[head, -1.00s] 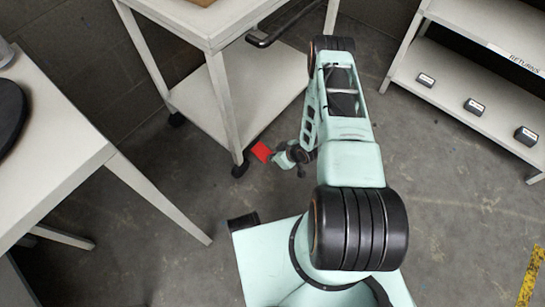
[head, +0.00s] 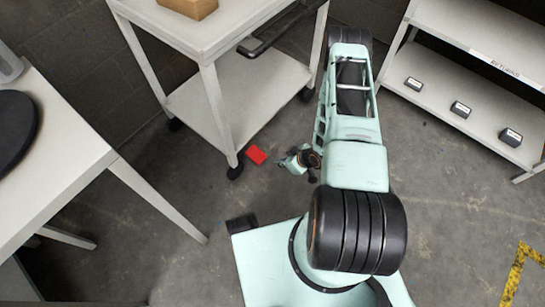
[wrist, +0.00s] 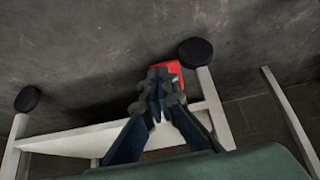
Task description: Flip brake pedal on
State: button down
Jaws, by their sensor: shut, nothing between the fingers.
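The red brake pedal (head: 256,154) is low by the floor, beside the black caster at the cart's near leg. In the wrist view the red pedal (wrist: 172,70) shows just behind my fingertips and is partly hidden by them. My gripper (head: 286,160) is low, to the right of the pedal, with a small gap between them in the head view. In the wrist view my gripper (wrist: 157,103) has its fingers together, with nothing held. I cannot tell from the wrist view whether the fingertips touch the pedal.
The white cart (head: 213,110) has a lower shelf, a black handle (head: 262,47) and a cardboard box (head: 188,6) on top. A white table (head: 65,140) stands at left. A shelf rack (head: 470,90) with several small boxes stands at right.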

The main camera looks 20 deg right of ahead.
jog(key=shift+s+d+r, duration=0.55)
jog(key=shift+s, duration=0.2)
